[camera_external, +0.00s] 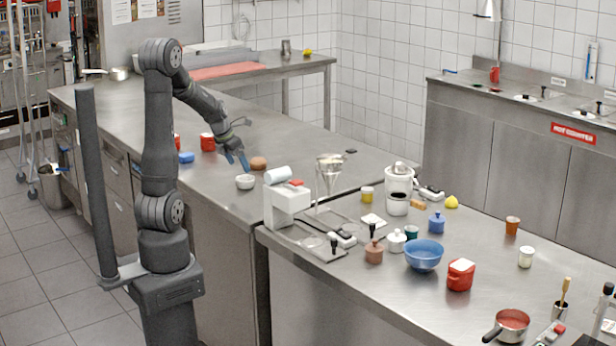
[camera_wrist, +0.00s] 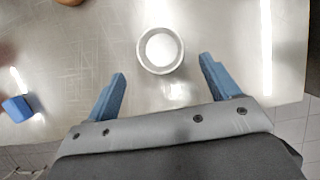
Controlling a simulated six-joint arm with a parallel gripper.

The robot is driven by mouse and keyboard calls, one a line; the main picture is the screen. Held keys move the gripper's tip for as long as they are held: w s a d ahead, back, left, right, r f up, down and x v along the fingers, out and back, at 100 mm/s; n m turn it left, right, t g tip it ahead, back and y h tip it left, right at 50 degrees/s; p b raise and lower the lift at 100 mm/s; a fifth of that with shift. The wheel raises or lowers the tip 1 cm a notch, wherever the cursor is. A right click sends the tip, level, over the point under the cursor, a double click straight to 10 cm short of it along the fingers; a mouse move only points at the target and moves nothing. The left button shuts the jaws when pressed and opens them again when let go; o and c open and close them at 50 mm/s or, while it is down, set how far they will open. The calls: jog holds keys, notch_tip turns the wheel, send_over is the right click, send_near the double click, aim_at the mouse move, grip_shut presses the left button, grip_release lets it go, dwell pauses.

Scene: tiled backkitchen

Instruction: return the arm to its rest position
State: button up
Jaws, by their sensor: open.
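My gripper (camera_external: 236,159) is open, with its two blue fingers reaching down over the steel counter (camera_external: 275,125). In the wrist view the blue fingertips (camera_wrist: 161,66) are wide apart with nothing between them. A small white bowl (camera_external: 245,182) stands on the counter just below and beside the gripper. In the wrist view the bowl (camera_wrist: 160,51) lies just ahead of the gap between the fingers, and its inside is white. My arm is bent, with the forearm sloping down to the right over the counter.
Near the gripper are a brown round object (camera_external: 258,163), a red container (camera_external: 207,142) and a blue object (camera_external: 186,157). A white appliance (camera_external: 287,204) stands to the right. The front counter holds a blue bowl (camera_external: 424,256) and several jars. The counter behind the gripper is clear.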

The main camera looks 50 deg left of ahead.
aim_at(243, 176)
jog(key=v, duration=0.6)
jog(key=x, duration=1.2)
jog(key=shift+f, duration=0.15)
notch_tip(243, 176, up, 4)
jog(key=shift+r, duration=0.1)
jog(key=s+d+r, duration=0.1)
jog(key=d+r, duration=0.7)
jog(key=d, duration=0.4)
notch_tip(243, 176, up, 10)
jog(key=w+d+r+m+h, duration=0.1)
jog(key=w+d+m, duration=0.1)
jog(key=w+d, duration=0.2)
jog(key=w+d+r+m, duration=0.1)
jog(key=w+d, duration=0.3)
jog(key=d, duration=0.7)
jog(key=w+d+r+m+g+h, duration=0.1)
jog(key=w+d+r+m, duration=0.1)
jog(key=w+d+m, duration=0.2)
jog(key=d, duration=0.3)
jog(key=shift+d+h, duration=0.3)
jog(key=shift+d, duration=0.1)
